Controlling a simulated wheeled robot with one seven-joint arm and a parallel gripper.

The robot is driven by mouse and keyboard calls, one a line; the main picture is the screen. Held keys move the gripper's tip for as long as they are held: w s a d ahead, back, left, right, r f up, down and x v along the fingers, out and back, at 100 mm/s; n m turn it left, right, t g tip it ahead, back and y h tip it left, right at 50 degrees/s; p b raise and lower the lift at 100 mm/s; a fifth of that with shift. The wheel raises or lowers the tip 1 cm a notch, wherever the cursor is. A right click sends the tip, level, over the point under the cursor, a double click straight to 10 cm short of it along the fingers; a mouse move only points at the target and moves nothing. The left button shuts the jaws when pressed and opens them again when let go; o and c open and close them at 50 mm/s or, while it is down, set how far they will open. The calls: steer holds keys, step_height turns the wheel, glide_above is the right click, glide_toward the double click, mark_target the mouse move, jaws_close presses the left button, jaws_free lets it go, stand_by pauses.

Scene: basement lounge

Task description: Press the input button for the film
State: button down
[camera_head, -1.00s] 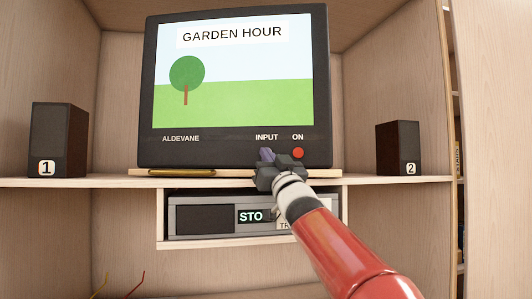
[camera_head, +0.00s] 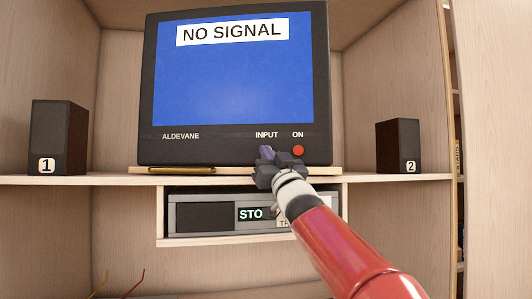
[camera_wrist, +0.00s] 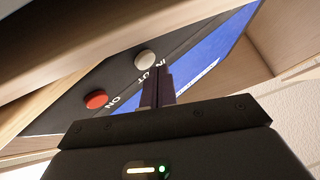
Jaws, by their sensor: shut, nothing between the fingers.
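The television (camera_head: 150,90) stands on the shelf, and its screen (camera_head: 235,85) is blue with the words "NO SIGNAL". The red ON button (camera_head: 298,150) is at its lower right. In the head view my gripper (camera_head: 266,153) covers the spot under the INPUT label. In the wrist view the whitish INPUT button (camera_wrist: 146,59) shows beside the red ON button (camera_wrist: 96,99). My gripper (camera_wrist: 158,72) is shut and empty, its fingertips close to the INPUT button; I cannot tell whether they touch it.
A player (camera_head: 205,217) showing "STO" sits in a bay below the shelf (camera_head: 110,180), partly behind my arm. Speakers 1 (camera_head: 58,135) and 2 (camera_head: 398,145) stand on either side. A yellowish bar-shaped object (camera_head: 182,170) lies in front of the television.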

steer(key=s+b, duration=0.1)
steer(key=s, duration=0.2)
steer(key=s+b, duration=0.2)
steer(key=s, duration=0.1)
steer(key=shift+a, duration=0.2)
stand_by(0.5)
